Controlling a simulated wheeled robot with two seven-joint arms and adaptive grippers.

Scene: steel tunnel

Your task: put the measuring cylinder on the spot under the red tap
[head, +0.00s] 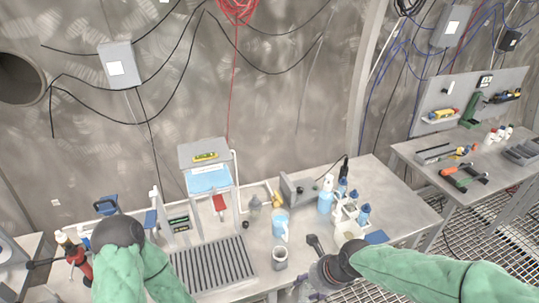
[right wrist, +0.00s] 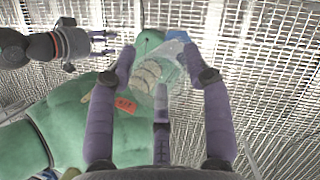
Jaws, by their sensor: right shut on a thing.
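My right gripper (head: 308,288) is low at the front edge of the bench, right of the grey mug. In the right wrist view my right gripper (right wrist: 160,95) is shut on the clear measuring cylinder (right wrist: 172,82), which shows between its purple fingers. In the head view the cylinder is hard to make out. The red tap (head: 219,203) is on the white stand under a blue tank. The spot beneath it is too small to make out. My left gripper (right wrist: 92,45) shows small in the right wrist view, its fingers apart and empty.
A grey mug (head: 279,257) stands near the front edge, left of my right gripper. A jug of blue liquid (head: 280,225) and a clear bottle (head: 254,205) stand right of the tap stand. A ribbed drain tray (head: 212,266) lies in front of it. Bottles (head: 326,200) crowd the right.

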